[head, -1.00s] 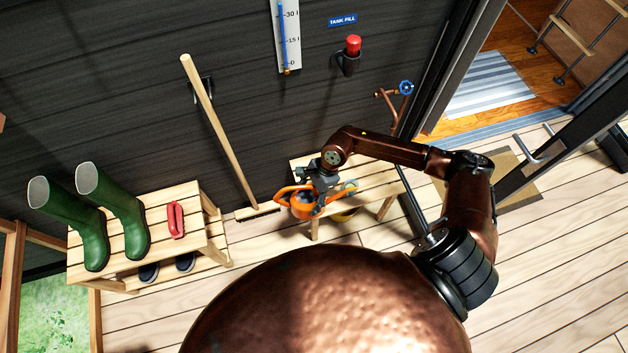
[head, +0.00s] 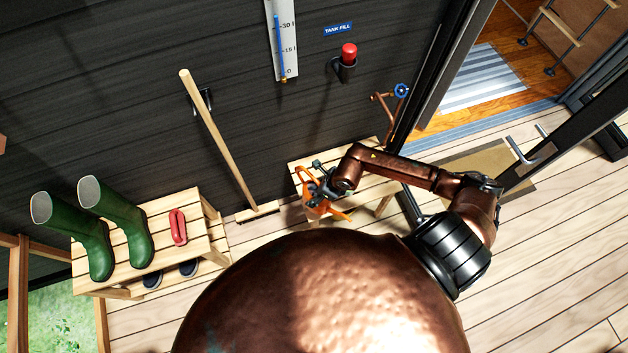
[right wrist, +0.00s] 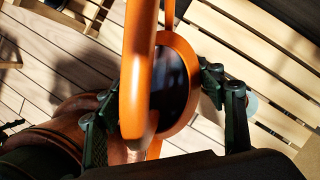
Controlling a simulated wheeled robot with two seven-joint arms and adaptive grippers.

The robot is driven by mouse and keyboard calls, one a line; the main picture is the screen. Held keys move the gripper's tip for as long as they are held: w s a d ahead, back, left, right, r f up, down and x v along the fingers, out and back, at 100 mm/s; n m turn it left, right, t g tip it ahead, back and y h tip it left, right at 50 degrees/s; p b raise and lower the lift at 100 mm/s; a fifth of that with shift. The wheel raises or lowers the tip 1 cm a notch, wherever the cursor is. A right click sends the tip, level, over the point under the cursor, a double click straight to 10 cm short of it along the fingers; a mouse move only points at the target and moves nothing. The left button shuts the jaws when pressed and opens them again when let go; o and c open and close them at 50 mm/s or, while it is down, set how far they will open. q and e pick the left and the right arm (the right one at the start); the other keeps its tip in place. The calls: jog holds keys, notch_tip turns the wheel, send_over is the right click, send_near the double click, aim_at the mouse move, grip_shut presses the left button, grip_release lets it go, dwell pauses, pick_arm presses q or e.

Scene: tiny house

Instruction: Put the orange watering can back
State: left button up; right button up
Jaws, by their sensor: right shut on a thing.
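The orange watering can (head: 327,211) is at the low slatted bench (head: 374,190) by the dark wall in the head view. My right gripper (head: 319,186) is over it and hides much of its body. In the right wrist view the can's thick orange handle (right wrist: 138,75) and round dark opening (right wrist: 172,82) fill the middle, between the two fingers of my right gripper (right wrist: 165,122). The gripper is shut on the can; the exact contact is hard to see. I cannot tell whether the can touches the bench. My left gripper is not in view.
A shoe bench (head: 205,243) with green boots (head: 130,225) and a red item (head: 178,227) stands at left. A broom (head: 215,135) leans on the wall. A copper pipe with a blue valve (head: 401,90) rises behind the bench. A doorway opens at right.

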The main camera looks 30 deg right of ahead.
jog(key=w+d+f+b, duration=0.1)
jog(key=w+f, duration=0.2)
jog(key=f, duration=0.1)
jog(key=w+d+f+b, duration=0.2)
jog(key=w+f, duration=0.1)
jog(key=f, duration=0.1)
jog(key=w+d+f+b, duration=0.2)
jog(key=w+f, duration=0.1)
jog(key=f, duration=0.1)
jog(key=shift+w+d, duration=0.25)
jog(key=shift+w, duration=0.15)
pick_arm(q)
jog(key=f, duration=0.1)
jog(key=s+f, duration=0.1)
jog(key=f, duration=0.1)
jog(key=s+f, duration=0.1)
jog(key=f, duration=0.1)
pick_arm(e)
jog(key=shift+r, duration=0.15)
jog(key=o, duration=2)
jog(key=shift+s, duration=0.1)
jog(key=shift+o, duration=0.2)
